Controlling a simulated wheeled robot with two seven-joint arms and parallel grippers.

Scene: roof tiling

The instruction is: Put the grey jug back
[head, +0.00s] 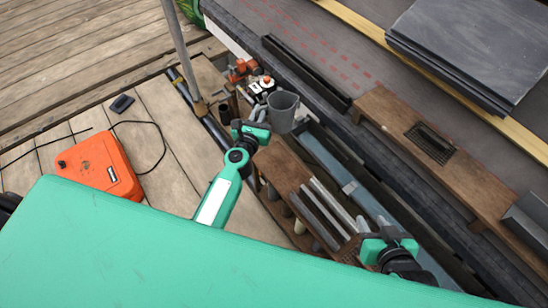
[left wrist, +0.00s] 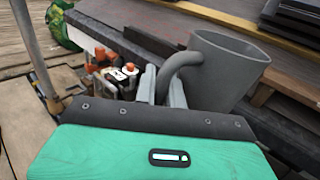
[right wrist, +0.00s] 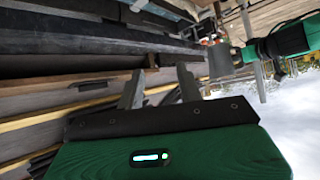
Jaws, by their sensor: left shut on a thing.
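The grey jug (head: 283,109) is a plain grey cylinder with a handle. My left gripper (head: 259,126) is shut on the jug's handle, at the jug's left side. In the left wrist view the jug (left wrist: 222,70) stands nearly upright, tilted a little, with its handle (left wrist: 178,72) between the fingers (left wrist: 163,88). What is under the jug is hidden. My right gripper (head: 390,245) is over the front right, by the wooden tool box. In the right wrist view its fingers (right wrist: 160,90) are apart with nothing between them.
A wooden box (head: 285,172) with grey tubes stands below the jug. Orange-capped bottles (head: 262,85) stand behind it. A metal pole (head: 182,50) rises at left. An orange case (head: 98,167) lies on the planks. Slates (head: 480,45) are stacked on the roof at upper right.

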